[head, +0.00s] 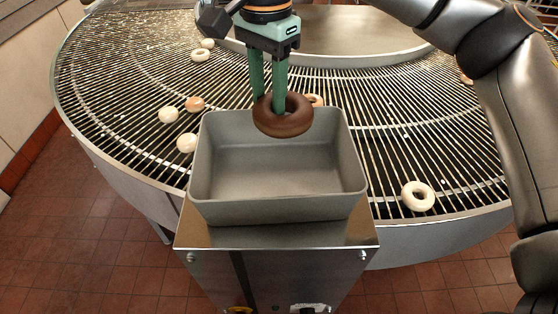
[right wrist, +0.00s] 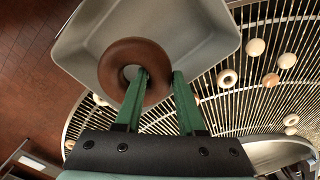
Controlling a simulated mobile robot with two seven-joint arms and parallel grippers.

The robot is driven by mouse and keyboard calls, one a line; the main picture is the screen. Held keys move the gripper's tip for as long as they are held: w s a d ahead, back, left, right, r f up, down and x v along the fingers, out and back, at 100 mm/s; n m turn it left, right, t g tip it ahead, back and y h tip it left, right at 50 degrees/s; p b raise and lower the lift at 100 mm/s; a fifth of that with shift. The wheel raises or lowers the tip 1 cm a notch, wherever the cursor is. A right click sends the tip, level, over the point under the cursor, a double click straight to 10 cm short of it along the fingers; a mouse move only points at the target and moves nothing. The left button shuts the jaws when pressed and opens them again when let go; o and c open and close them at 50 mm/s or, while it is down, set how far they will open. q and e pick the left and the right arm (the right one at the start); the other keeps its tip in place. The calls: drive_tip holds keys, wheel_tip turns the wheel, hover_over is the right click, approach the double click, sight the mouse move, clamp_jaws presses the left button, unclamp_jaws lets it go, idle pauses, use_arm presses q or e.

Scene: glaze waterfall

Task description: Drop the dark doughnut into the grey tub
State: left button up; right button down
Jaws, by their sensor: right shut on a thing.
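The dark doughnut (head: 283,117) is chocolate brown and hangs from my right gripper (head: 269,97), whose green fingers pinch its ring, one finger in the hole. The doughnut is over the back part of the grey tub (head: 279,207), above its far rim in the head view. The tub is rectangular, open-topped and empty where its floor shows. In the right wrist view the doughnut (right wrist: 124,66) lies between the green fingertips (right wrist: 160,82), with the tub (right wrist: 205,25) beyond it. My left gripper does not show.
The tub stands on a metal stand (head: 280,250). Behind it curves a wire conveyor (head: 120,85) with several pale and tan doughnuts and balls. A white glazed doughnut (head: 418,195) lies on the wires to the right of the tub. The floor is red tile.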

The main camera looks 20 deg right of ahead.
wheel_tip(320, 180, down, 4)
drive_tip(key=shift+r+b, duration=0.15)
drive_tip(key=shift+b, duration=0.65)
drive_tip(key=shift+f+b, duration=0.3)
drive_tip(key=shift+f, duration=0.2)
drive_tip(key=shift+c, duration=2.2)
unclamp_jaws()
wheel_tip(320, 180, up, 12)
drive_tip(key=shift+r+p, duration=0.25)
drive_tip(key=shift+p, duration=0.15)
